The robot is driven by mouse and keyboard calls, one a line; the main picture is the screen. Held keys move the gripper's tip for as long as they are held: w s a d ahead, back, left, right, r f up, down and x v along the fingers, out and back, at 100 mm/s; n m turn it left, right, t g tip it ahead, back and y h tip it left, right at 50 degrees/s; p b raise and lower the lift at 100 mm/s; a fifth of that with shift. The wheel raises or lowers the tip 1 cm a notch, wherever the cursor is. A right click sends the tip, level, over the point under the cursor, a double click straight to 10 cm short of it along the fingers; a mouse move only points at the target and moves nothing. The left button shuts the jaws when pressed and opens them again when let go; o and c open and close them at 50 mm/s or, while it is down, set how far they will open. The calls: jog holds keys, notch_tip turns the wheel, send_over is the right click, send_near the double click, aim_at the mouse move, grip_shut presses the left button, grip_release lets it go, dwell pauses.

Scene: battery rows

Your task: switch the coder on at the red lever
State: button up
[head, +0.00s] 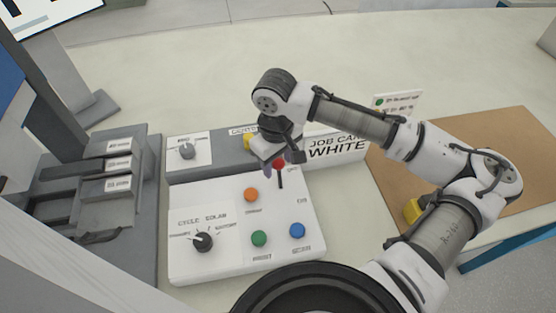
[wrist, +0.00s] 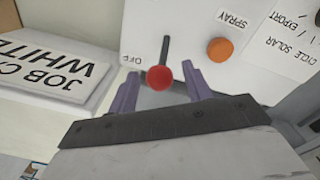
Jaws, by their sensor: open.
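The red lever (head: 280,166) has a red ball knob on a dark stem and stands on the white coder panel (head: 215,190). In the wrist view the red knob (wrist: 159,78) lies between the two purple fingertips of my gripper (wrist: 163,88), which are apart on either side of it. The stem runs up from the knob, with the word OFF on the panel to its left. I cannot tell whether a finger touches the knob. In the head view my gripper (head: 272,165) is over the panel's upper right, partly hidden by my arm.
The panel also has an orange button (head: 251,195), a green button (head: 259,239), a blue button (head: 297,231) and a black dial (head: 203,241). A JOB CARD WHITE sign (head: 337,148) stands close behind. A brown board (head: 500,160) lies at right.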

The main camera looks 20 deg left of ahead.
jog(key=shift+f, duration=0.6)
grip_shut()
